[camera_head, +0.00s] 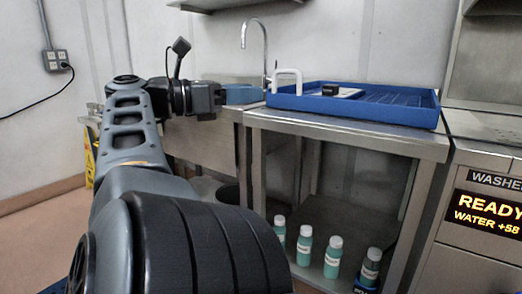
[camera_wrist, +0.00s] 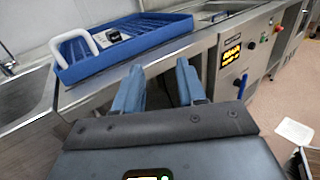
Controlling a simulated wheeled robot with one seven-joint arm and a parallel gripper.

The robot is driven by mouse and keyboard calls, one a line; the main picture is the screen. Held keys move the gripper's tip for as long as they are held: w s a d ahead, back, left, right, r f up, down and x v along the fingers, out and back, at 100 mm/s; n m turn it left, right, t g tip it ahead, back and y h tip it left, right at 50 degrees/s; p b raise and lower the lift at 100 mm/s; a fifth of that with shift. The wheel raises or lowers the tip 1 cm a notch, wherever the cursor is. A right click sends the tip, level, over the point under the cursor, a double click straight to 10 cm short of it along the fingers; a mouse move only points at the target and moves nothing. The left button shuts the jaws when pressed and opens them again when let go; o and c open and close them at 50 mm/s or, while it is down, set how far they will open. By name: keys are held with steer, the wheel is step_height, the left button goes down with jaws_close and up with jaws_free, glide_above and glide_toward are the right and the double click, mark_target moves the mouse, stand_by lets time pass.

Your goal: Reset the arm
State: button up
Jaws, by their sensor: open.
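My gripper (camera_head: 242,94) is at the end of my stretched-out arm, at the left of the blue tray in the head view. In the wrist view my gripper (camera_wrist: 160,72) shows two blue fingers standing apart, with nothing between them. The blue tray (camera_head: 345,111) lies on the steel table, and it also shows in the wrist view (camera_wrist: 128,48). A white bent handle (camera_head: 285,80) and a small black item on a white flat piece (camera_head: 345,93) are in the tray. The gripper looks apart from the tray, but the head view does not settle the gap.
A steel table (camera_head: 370,137) carries the tray. Several green-filled bottles (camera_head: 333,257) stand on its lower shelf. A washer (camera_head: 482,215) with a lit READY display is at the right. A sink tap (camera_head: 254,45) stands behind. A paper sheet (camera_wrist: 295,131) lies on the floor.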

steer(key=s+d+f+n+t+h, duration=0.3)
steer(key=d+f+n+t+h, duration=0.5)
steer(key=d+f, duration=1.1)
steer(key=s+d+f+n+t+y, duration=0.5)
steer(key=s+f+n+y, duration=0.45)
steer(key=n, duration=0.45)
steer(key=s+d+f+n+t+y, duration=0.4)
steer(key=s+f+n+y, duration=0.2)
steer(key=s+n+y, duration=0.55)
steer(key=s+a+r+n+g+y, duration=0.15)
steer(key=s+n+g, duration=0.5)
steer(key=s, duration=0.95)
steer(key=s+a+n+g+y, duration=0.25)
steer(key=s+n, duration=0.65)
steer(key=s, duration=0.8)
step_height(320, 180, up, 23)
steer(key=p, duration=2.2)
steer(key=shift+d+r+n+p, duration=0.15)
steer(key=shift+d+n+p, duration=0.15)
steer(key=shift+d+p, duration=0.15)
